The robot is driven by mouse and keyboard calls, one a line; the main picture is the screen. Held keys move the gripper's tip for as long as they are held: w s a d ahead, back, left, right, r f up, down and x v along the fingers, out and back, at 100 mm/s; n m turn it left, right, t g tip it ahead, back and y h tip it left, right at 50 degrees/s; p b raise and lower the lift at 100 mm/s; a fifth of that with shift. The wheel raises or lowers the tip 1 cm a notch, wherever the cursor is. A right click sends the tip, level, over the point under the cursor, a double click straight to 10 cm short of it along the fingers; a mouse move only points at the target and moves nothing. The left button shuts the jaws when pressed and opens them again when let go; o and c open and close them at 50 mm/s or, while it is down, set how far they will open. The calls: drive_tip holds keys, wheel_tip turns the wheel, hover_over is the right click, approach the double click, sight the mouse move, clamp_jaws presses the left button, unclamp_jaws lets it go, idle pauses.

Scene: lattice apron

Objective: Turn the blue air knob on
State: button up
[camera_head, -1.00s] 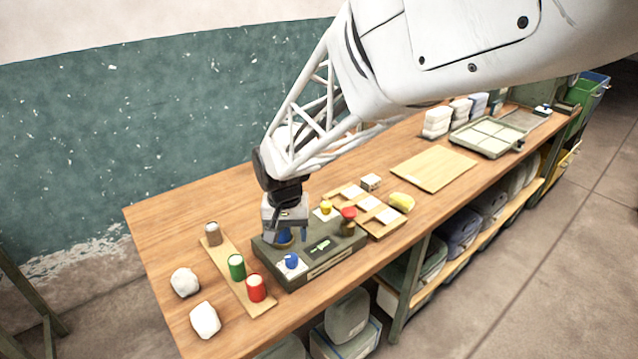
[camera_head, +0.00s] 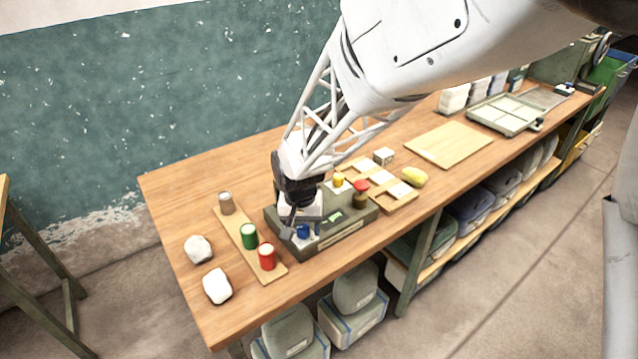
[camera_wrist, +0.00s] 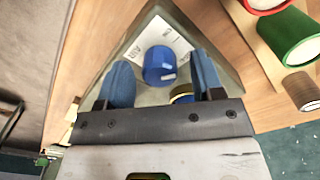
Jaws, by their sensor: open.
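The blue air knob (camera_wrist: 160,66) stands on a white plate (camera_wrist: 174,36) lettered AIR and ON in the wrist view. In the head view the blue knob (camera_head: 303,231) is at the front left of the dark control box (camera_head: 345,235), partly covered by my gripper (camera_head: 301,228). My gripper is open, with one blue-grey finger on each side of the knob in the wrist view. I cannot tell whether the fingers touch it or how low they reach. The knob's pointer direction is not clear.
A blue part with a yellow ring (camera_wrist: 182,94) is close behind the knob, partly hidden by my gripper.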

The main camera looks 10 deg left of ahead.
drive_tip(key=c, duration=0.9)
drive_tip(key=shift+n, duration=2.9)
drive_tip(key=o, duration=0.9)
